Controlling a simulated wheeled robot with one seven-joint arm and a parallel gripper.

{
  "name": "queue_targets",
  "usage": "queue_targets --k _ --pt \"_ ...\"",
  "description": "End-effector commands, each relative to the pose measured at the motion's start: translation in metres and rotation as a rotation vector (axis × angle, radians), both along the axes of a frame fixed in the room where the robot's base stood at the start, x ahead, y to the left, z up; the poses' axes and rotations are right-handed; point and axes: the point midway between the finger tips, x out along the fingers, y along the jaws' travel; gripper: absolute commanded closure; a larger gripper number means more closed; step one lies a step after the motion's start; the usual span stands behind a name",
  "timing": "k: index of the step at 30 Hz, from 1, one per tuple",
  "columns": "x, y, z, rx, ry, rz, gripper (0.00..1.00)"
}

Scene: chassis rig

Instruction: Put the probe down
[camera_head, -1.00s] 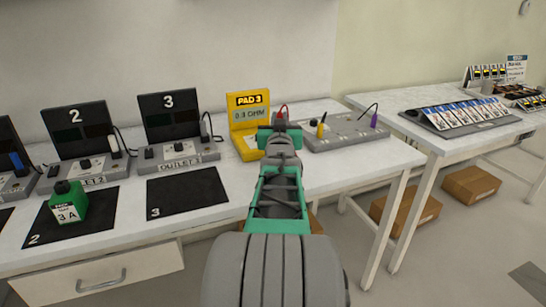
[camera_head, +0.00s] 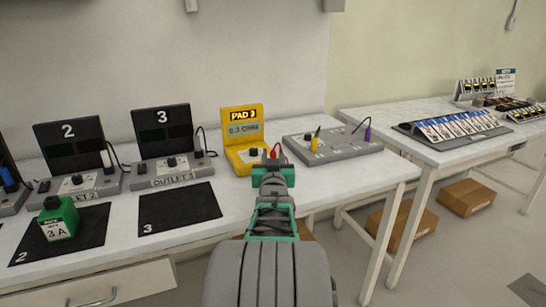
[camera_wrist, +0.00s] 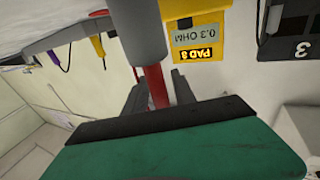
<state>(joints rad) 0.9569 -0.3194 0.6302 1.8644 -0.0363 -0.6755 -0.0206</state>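The red probe shows in the head view (camera_head: 276,151) at the tip of my gripper (camera_head: 272,174). In the wrist view the red probe (camera_wrist: 157,88) lies between the dark fingers of my gripper (camera_wrist: 160,92), which flank it closely and look shut on it. A thick grey cylinder beyond the fingertips lines up with the red part. My gripper is just in front of the yellow meter (camera_head: 243,118), marked PAD 3 and reading 0.3 OHM. The grey probe station (camera_head: 345,148) is right of it, with a yellow probe (camera_head: 315,142) and a purple probe (camera_head: 367,130) upright. The probe's lower end is hidden.
Outlets 2 (camera_head: 80,186) and 3 (camera_head: 168,172) stand at left, with black mats in front. A green 3 A block (camera_head: 58,218) sits on mat 2; mat 3 (camera_head: 180,208) is bare. A second table (camera_head: 440,147) at right holds a rack of cards.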

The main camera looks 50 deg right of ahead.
Motion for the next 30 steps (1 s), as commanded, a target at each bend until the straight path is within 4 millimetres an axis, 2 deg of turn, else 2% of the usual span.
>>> queue_targets --k 8,11,14,24,30 --pt "0.0 0.0 0.0 0.0 0.0 0.0 0.63" --pt "0.0 0.0 0.007 0.0 0.0 0.0 0.63" --pt "-0.011 0.014 0.003 -0.002 -0.001 0.0 0.63" --pt "-0.061 0.081 -0.002 -0.002 -0.002 -0.001 0.63" --pt "-0.072 0.096 -0.005 -0.001 0.0 0.0 0.63"
